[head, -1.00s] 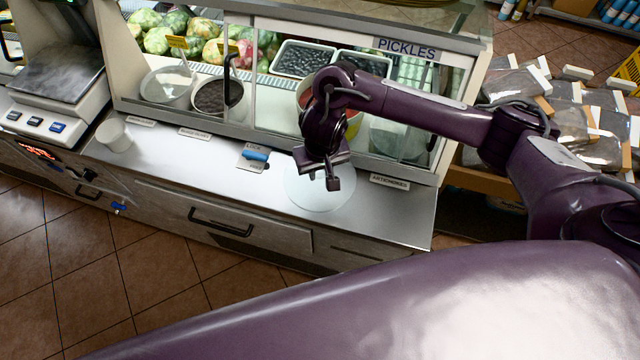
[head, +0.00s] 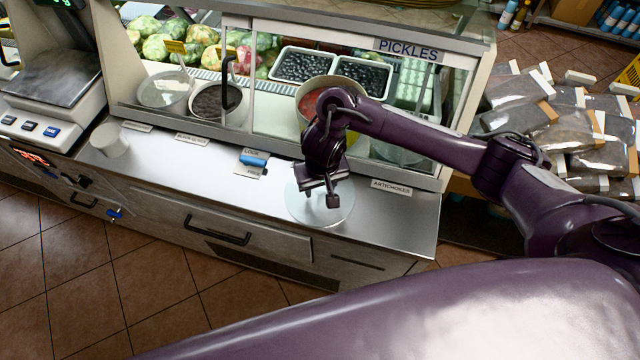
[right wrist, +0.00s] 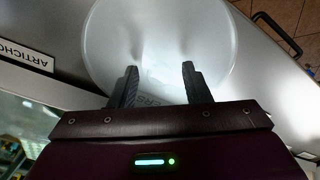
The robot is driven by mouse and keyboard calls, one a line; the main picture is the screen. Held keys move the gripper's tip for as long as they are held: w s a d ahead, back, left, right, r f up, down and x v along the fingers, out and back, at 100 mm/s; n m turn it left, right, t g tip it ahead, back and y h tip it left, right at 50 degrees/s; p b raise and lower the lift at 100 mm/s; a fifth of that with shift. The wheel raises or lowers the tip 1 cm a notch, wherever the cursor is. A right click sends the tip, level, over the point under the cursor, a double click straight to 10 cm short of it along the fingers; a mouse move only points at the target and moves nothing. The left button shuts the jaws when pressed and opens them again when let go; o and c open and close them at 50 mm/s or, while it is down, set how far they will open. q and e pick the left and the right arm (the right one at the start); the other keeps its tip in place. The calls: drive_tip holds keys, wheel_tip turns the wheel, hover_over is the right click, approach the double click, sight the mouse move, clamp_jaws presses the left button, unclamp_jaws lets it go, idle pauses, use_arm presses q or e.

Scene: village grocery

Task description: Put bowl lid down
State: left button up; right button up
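The clear round glass lid (head: 304,211) lies flat at the steel counter, near its front edge, left of the ARTICHOKES label. It appears to rest on the counter. My right gripper (head: 333,198) points down just over it. In the right wrist view its fingers (right wrist: 160,70) stand apart, with the lid (right wrist: 160,25) below and nothing visible between them. A label ending in "ERS" shows through the glass. A bowl with red contents (head: 306,100) stands inside the display case behind my right arm, partly hidden. My left gripper is not in view.
A white cup (head: 110,140) and a scale (head: 52,80) are farther left. The glass case front rises close behind the lid. Bagged goods (head: 550,125) lie at the right.

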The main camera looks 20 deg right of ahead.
sight(322, 198)
drive_tip(key=shift+r, duration=0.15)
wheel_tip(322, 198, up, 12)
drive_tip(key=s+p, duration=0.1)
drive_tip(key=p, duration=0.6)
drive_tip(key=shift+s, duration=0.2)
